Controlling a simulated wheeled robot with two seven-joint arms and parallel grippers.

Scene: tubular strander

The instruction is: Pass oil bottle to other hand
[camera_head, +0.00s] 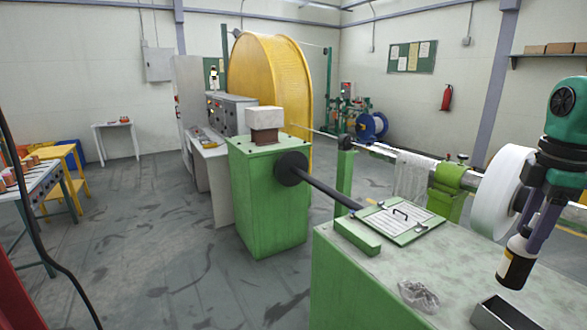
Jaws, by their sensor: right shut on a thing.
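The oil bottle (516,264) is at the right of the head view, a small dark bottle with a pale upper part. It hangs slightly tilted above the green machine cabinet. My right gripper (530,232), below a green and black wrist, points down and is shut on the bottle's upper part. The fingers partly hide the bottle's top. My left gripper is not in view.
The green cabinet top (345,275) holds a hatch plate (398,222), a crumpled clear bag (418,295) and a dark open tray (500,315). A white reel (498,190) stands close behind my right gripper. Open floor (170,250) lies to the left.

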